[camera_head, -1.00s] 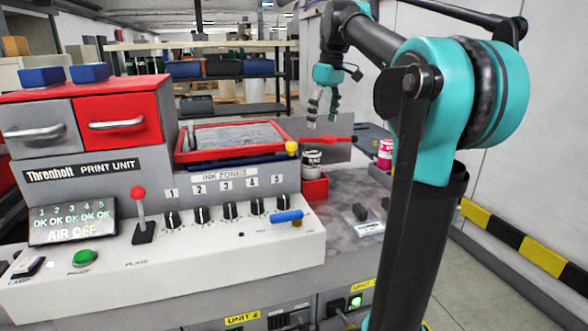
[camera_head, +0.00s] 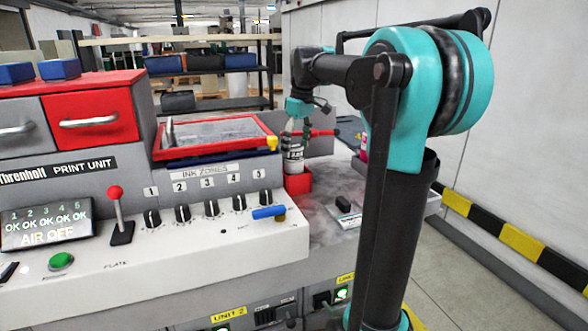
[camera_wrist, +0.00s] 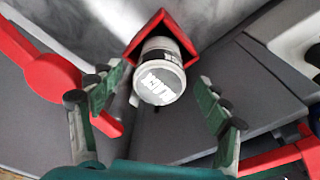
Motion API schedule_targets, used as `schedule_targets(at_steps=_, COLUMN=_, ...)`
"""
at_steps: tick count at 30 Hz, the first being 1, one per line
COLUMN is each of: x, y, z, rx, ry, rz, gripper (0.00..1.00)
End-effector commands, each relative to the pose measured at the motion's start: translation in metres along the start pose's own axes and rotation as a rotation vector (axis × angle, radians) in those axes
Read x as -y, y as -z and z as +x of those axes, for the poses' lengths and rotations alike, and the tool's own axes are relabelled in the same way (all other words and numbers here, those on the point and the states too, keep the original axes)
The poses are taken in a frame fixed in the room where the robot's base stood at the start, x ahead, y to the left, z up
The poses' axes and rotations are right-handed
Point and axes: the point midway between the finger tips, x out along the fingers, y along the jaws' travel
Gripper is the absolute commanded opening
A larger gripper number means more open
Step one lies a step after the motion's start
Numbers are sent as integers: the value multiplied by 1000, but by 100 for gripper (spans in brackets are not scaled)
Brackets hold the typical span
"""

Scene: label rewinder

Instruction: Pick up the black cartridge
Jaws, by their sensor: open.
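The black cartridge (camera_head: 294,160), a cylinder with a dark and white label, stands in a small red holder (camera_head: 298,182) at the right end of the print unit. In the wrist view the cartridge (camera_wrist: 160,82) shows its pale round end with lettering, inside the red V-shaped holder (camera_wrist: 165,22). My gripper (camera_head: 294,132) is above and around the upper part of the cartridge in the head view. In the wrist view my gripper's fingers (camera_wrist: 155,100) are spread on either side of it, with visible gaps. Contact is not visible.
A pink container (camera_head: 363,143) is partly hidden behind my arm. A small dark block (camera_head: 343,204) lies on the grey counter. A red arm-like part (camera_wrist: 50,72) lies left of the fingers.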

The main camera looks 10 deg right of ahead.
Motion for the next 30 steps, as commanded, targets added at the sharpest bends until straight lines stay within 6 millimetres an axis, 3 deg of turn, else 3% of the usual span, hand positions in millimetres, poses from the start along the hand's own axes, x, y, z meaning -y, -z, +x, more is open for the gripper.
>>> schedule_targets(at_steps=10, x=0, y=7, z=44, rx=0, ry=0, rz=0, gripper=77)
schedule_targets(at_steps=19, x=0, y=7, z=49, rx=0, ry=0, rz=0, gripper=77)
schedule_targets(at_steps=30, x=0, y=6, z=49, rx=0, ry=0, rz=0, gripper=32)
